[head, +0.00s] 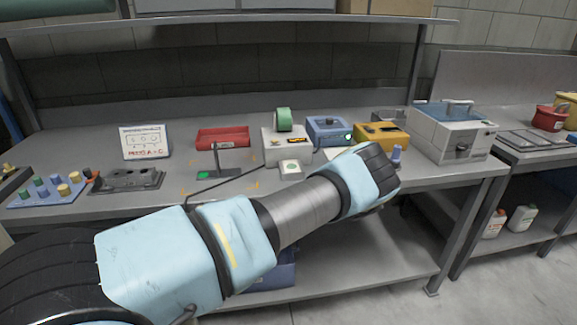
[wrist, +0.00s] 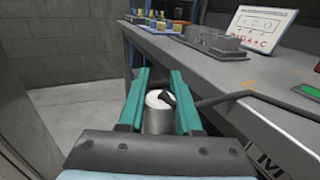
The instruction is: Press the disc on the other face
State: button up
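My gripper (wrist: 159,72) shows in the wrist view as two teal fingers standing apart. A pale grey cylinder (wrist: 157,121) is between them, with a dark knob on its top. I cannot tell whether the fingers touch it. A dark rod (wrist: 240,95) runs from the knob to the right, over the bench edge. In the head view my arm hides the gripper and the cylinder; a dark rod (head: 240,178) shows above the arm. No disc shows on the cylinder's visible sides.
The bench (head: 90,150) carries a sign card (head: 146,142), a red tray (head: 222,138), a dark stand with a green patch (head: 214,172), a white box (head: 285,150), a blue box (head: 328,130) and a yellow box (head: 382,136). Open floor shows left in the wrist view.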

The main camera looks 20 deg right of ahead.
grip_shut()
